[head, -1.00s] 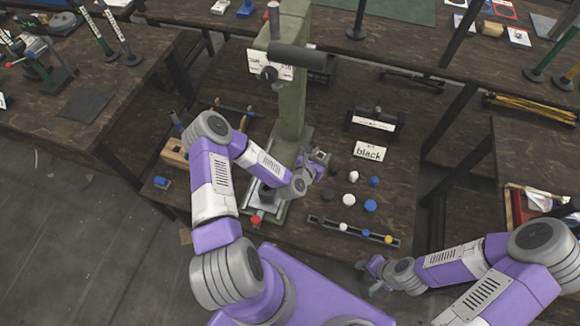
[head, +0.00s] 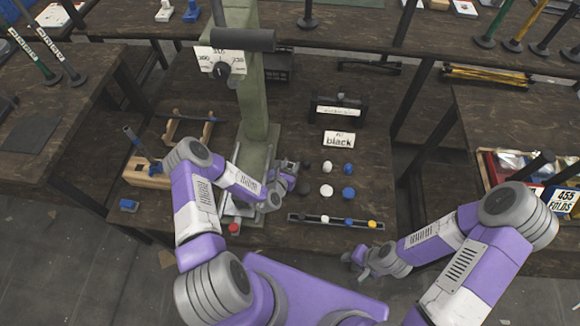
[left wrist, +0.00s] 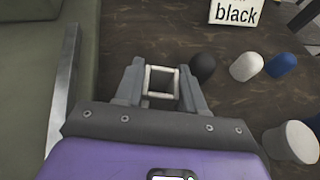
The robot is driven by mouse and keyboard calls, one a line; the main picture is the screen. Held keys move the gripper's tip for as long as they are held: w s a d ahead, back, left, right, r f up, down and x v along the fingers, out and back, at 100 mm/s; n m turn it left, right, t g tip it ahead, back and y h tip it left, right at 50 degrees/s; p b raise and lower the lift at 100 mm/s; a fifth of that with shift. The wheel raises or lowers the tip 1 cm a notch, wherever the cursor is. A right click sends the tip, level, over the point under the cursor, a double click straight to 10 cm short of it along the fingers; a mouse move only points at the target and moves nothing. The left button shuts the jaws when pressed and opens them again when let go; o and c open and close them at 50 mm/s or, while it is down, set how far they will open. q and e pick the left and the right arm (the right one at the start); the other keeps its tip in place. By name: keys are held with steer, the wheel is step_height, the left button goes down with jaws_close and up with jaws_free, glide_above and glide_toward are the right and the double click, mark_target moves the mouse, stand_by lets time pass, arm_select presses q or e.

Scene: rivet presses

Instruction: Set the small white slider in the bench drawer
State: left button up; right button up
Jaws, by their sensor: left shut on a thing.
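My left gripper (head: 290,176) is just right of the green press column, over the dark bench. In the left wrist view its fingers (left wrist: 160,85) are shut on a small white square-framed piece (left wrist: 161,70), which looks like the white slider. The piece is clear of the caps to its right. My right gripper (head: 354,262) is low in the head view, in front of the bench edge, empty with its fingers apart. I cannot make out a bench drawer for certain.
The green press (head: 255,110) stands left of the gripper. Several black, white and blue caps lie to the right, with a black rail (head: 335,220) of coloured knobs in front. A "black" card (head: 339,139) stands behind.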

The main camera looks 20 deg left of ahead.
arm_select(q)
steer(key=shift+f, duration=0.15)
steer(key=o, duration=0.7)
steer(key=shift+o, duration=0.2)
